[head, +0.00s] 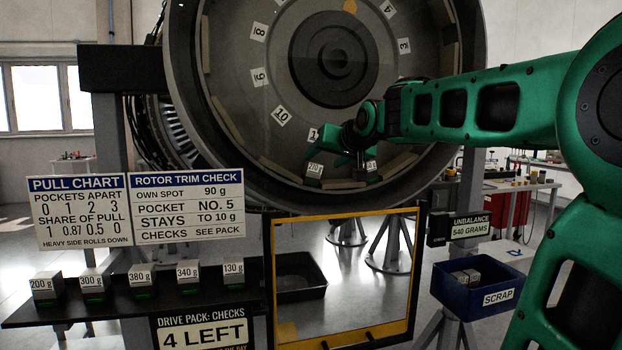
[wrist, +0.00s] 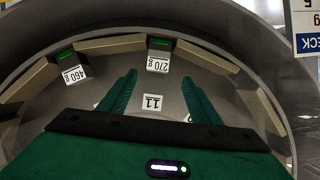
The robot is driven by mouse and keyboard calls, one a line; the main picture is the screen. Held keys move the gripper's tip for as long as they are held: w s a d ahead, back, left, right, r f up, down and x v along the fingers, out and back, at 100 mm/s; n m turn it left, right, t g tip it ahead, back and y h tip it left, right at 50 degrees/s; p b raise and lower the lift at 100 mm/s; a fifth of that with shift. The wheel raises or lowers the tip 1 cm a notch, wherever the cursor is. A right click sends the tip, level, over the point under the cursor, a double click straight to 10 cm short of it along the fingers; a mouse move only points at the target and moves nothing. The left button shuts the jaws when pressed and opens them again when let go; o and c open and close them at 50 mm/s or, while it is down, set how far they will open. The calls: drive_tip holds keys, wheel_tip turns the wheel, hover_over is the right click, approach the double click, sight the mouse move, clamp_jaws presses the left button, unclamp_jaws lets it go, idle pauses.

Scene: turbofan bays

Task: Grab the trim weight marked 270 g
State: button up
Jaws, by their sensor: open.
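The trim weight marked 270 g (head: 315,170) sits at the bottom of the round rotor's inner rim. In the wrist view this weight (wrist: 160,56) appears upside down at the top centre, with a green strip on it. My gripper (wrist: 160,78) is open and empty, its two green fingers spread apart. The weight lies just beyond the fingertips, roughly in line with the gap between them. In the head view my gripper (head: 340,156) is inside the rotor, just above the weight, and partly hides the area. I cannot tell any contact.
A 460 g weight (wrist: 72,66) sits beside it on the rim; tan blocks (wrist: 112,46) line the rim. A shelf (head: 215,300) holds several other marked weights. A yellow-edged frame (head: 417,270) stands below the rotor, and a blue scrap bin (head: 460,297) at right.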

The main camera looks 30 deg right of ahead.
sight(316, 165)
drive_tip(key=x, duration=0.4)
drive_tip(key=shift+w, duration=0.35)
drive_tip(key=shift+d+x, duration=0.1)
drive_tip(key=shift+x, duration=1.4)
drive_tip(key=shift+d+x, duration=0.15)
drive_tip(key=shift+x, duration=1.3)
drive_tip(key=shift+s+f, duration=0.1)
drive_tip(key=shift+f, duration=0.05)
drive_tip(key=c, duration=1.3)
